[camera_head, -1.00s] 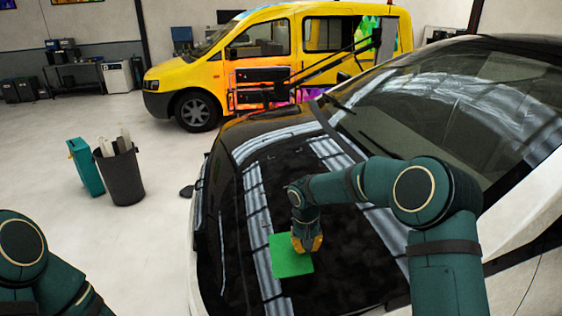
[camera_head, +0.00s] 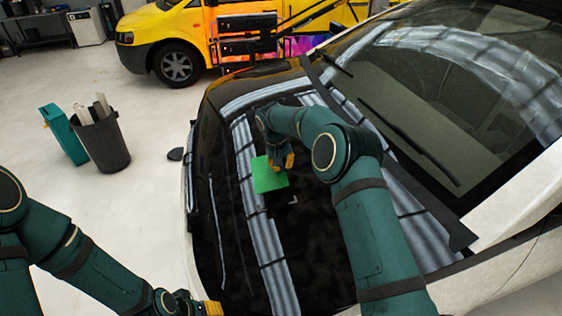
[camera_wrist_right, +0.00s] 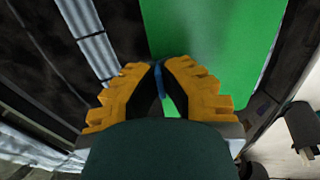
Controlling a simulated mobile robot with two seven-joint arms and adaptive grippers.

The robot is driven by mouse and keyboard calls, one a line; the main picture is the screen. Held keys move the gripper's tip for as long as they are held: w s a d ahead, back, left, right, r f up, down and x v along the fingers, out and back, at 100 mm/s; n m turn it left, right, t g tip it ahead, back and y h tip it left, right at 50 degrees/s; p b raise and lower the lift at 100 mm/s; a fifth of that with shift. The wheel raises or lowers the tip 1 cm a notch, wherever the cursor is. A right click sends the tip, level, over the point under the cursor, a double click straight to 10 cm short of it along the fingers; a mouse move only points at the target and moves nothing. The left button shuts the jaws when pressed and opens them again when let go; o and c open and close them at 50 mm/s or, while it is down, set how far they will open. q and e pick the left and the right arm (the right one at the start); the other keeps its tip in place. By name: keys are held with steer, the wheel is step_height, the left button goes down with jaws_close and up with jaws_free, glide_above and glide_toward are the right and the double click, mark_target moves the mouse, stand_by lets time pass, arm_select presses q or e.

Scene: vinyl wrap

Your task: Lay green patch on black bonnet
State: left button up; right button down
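The green patch (camera_head: 268,178) is a flat square over the glossy black bonnet (camera_head: 320,245); I cannot tell whether it touches the surface. My right gripper (camera_head: 284,163) is at the patch's upper right edge. In the right wrist view, its yellow fingers (camera_wrist_right: 158,68) close on a narrow blue strip at the edge of the green patch (camera_wrist_right: 220,45), which stretches out beyond the fingertips. A small white corner mark (camera_head: 294,200) shows on the bonnet, below and right of the patch. My left gripper (camera_head: 211,308) is at the bottom edge, partly cut off, with its opening unclear.
The car's windscreen (camera_head: 440,90) rises behind the bonnet, with a dark wiper (camera_head: 405,140) across it. A dark bin (camera_head: 102,143) with rolls and a teal container (camera_head: 64,136) stand on the open floor at left. A yellow van (camera_head: 190,40) is parked behind.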

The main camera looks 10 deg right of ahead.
steer(key=shift+w+d+f+b, duration=0.1)
steer(key=shift+d+f+b, duration=0.25)
steer(key=shift+f, duration=0.75)
steer(key=shift+w+d+f+b, duration=0.1)
steer(key=shift+f+b, duration=0.4)
steer(key=shift+f, duration=0.55)
steer(key=shift+w+d+f+b, duration=0.1)
steer(key=shift+d+f+b, duration=0.25)
steer(key=shift+f, duration=0.75)
steer(key=shift+f+b, duration=0.45)
steer(key=shift+f, duration=0.15)
steer(key=c, duration=1.1)
jaws_free()
steer(key=shift+o, duration=0.2)
steer(key=r, duration=0.4)
steer(key=a+r, duration=0.1)
steer(key=r, duration=0.2)
steer(key=a+r, duration=0.1)
steer(key=r, duration=0.3)
steer(key=shift+s+r, duration=0.35)
steer(key=shift+a, duration=0.1)
steer(key=shift+f, duration=0.1)
